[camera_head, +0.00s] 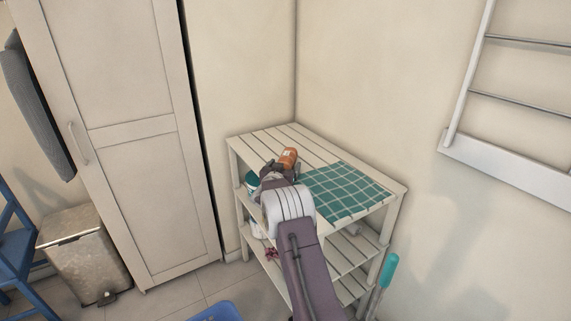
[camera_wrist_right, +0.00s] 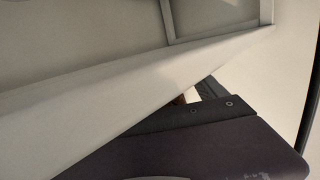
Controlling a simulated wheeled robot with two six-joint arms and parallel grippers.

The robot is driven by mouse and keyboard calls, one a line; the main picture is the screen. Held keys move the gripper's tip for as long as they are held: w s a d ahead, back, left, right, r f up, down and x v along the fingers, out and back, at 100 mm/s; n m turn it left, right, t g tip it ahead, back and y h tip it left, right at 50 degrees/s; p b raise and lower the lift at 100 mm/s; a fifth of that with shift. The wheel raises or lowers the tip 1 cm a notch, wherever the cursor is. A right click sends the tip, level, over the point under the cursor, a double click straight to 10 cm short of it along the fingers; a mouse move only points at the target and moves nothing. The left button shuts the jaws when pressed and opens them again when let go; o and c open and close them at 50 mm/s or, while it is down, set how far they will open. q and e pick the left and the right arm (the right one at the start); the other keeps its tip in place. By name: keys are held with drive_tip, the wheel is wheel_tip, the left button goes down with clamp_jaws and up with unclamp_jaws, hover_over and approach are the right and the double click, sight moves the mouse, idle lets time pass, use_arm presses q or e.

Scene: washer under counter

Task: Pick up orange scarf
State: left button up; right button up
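A small orange object (camera_head: 289,156) shows on the white slatted shelf's top, right at the tip of my right gripper (camera_head: 279,168). It looks rounded with a paler patch, and I cannot tell whether it is the orange scarf. No other orange cloth shows. The gripper's fingers are partly hidden by its wrist, so I cannot tell whether they are open, or whether they touch the orange object. In the right wrist view, a dark gripper part (camera_wrist_right: 190,118) shows at the lower middle, with a small tan patch behind it. My left gripper is not in view.
The white shelf unit (camera_head: 262,137) stands in the corner, with a green checked cloth (camera_head: 347,190) on its top. A tall cabinet (camera_head: 122,125), metal bin (camera_head: 83,252) and blue chair (camera_head: 17,240) are at left. A wall rack (camera_head: 510,165) hangs at right. A blue basket (camera_head: 214,312) is below.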

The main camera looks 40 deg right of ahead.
sight(285, 157)
drive_tip(key=c, duration=1.4)
drive_tip(key=shift+o, duration=0.2)
wheel_tip(285, 157, up, 10)
drive_tip(key=p, duration=0.3)
drive_tip(key=shift+p, duration=0.35)
wheel_tip(285, 157, down, 10)
drive_tip(key=b, duration=0.3)
drive_tip(key=shift+r+b, duration=0.1)
drive_tip(key=shift+b, duration=0.3)
drive_tip(key=shift+s+a+f, duration=0.1)
drive_tip(key=shift+a+f, duration=0.1)
drive_tip(key=shift+r+p+v, duration=0.15)
drive_tip(key=shift+v, duration=0.95)
drive_tip(key=shift+r+p+v, duration=0.15)
drive_tip(key=shift+v, duration=0.95)
